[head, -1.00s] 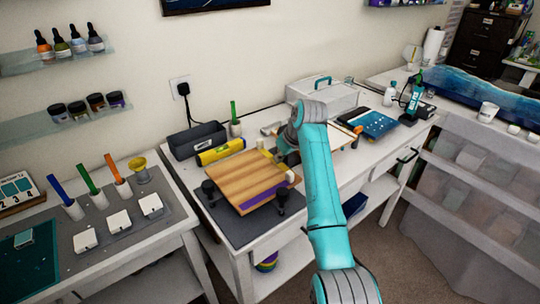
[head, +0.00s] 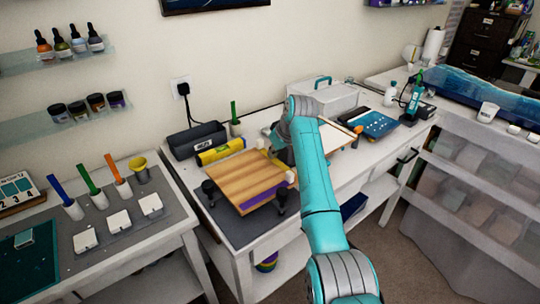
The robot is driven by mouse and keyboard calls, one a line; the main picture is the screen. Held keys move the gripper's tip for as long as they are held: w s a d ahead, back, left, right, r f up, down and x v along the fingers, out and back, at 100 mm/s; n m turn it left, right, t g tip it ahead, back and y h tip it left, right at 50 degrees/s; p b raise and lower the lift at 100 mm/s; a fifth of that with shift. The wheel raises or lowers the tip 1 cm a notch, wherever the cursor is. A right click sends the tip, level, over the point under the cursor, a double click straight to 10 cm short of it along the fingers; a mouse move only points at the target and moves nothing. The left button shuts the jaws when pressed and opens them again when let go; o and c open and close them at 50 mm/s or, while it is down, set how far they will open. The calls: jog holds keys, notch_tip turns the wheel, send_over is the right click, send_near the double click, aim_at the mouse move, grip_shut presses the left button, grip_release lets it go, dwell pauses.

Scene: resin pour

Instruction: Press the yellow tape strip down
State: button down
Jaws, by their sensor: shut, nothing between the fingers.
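A wooden board (head: 245,180) stands raised on dark supports over a grey mat (head: 234,231). A purple strip (head: 262,200) runs along its front edge. A small yellow patch at the board's far right edge, by my gripper, may be the yellow tape strip; it is too small and covered to be sure. My gripper (head: 284,158) is shut and empty, pointing down at the board's right far side, partly hidden by my arm. I cannot tell whether it touches the board.
A yellow level (head: 220,151) and a dark bin (head: 197,140) stand behind the board. A white case (head: 325,97) and a blue panel (head: 375,124) are further right. A side table (head: 140,245) with markers in holders stands left.

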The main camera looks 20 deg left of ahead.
aim_at(265, 152)
jog(key=shift+w+a+f, duration=0.15)
jog(key=shift+w+a, duration=0.15)
jog(key=shift+a, duration=0.15)
jog(key=shift+w+a, duration=0.65)
jog(key=shift+a, duration=0.2)
jog(key=shift+r, duration=0.2)
jog(key=shift+r, duration=2.45)
